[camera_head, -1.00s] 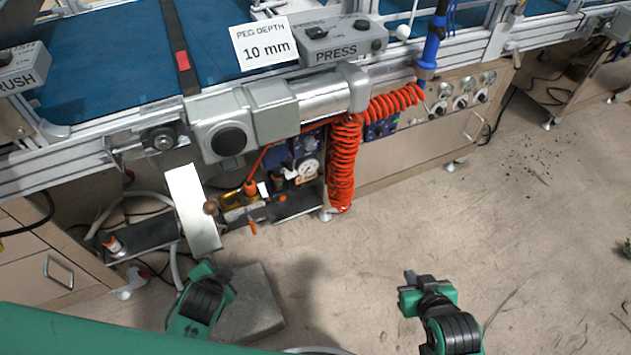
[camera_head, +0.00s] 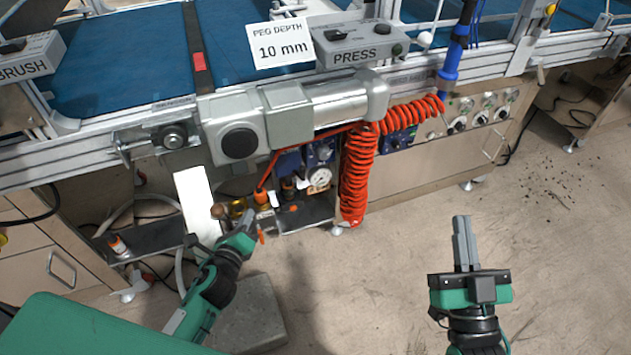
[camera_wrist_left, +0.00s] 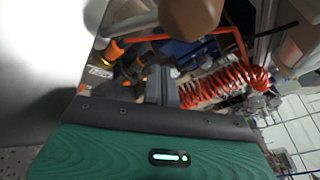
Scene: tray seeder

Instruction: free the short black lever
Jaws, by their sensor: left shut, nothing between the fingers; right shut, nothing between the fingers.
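I cannot pick out the short black lever for certain in either view. My left gripper (camera_head: 246,220) is shut and empty, in front of the low shelf under the conveyor, just right of a white panel (camera_head: 192,190). A brown knob (camera_head: 217,210) shows beside that panel. In the left wrist view a brown knob (camera_wrist_left: 190,15) looms close at the top, beyond my grey fingers (camera_wrist_left: 160,85). Whether the fingers touch anything there I cannot tell. My right gripper (camera_head: 463,228) is shut and empty over bare floor at the right.
A grey motor housing (camera_head: 238,130) juts out above. A PRESS box (camera_head: 358,46) stands on the conveyor rail. A grey block (camera_head: 250,318) lies on the floor.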

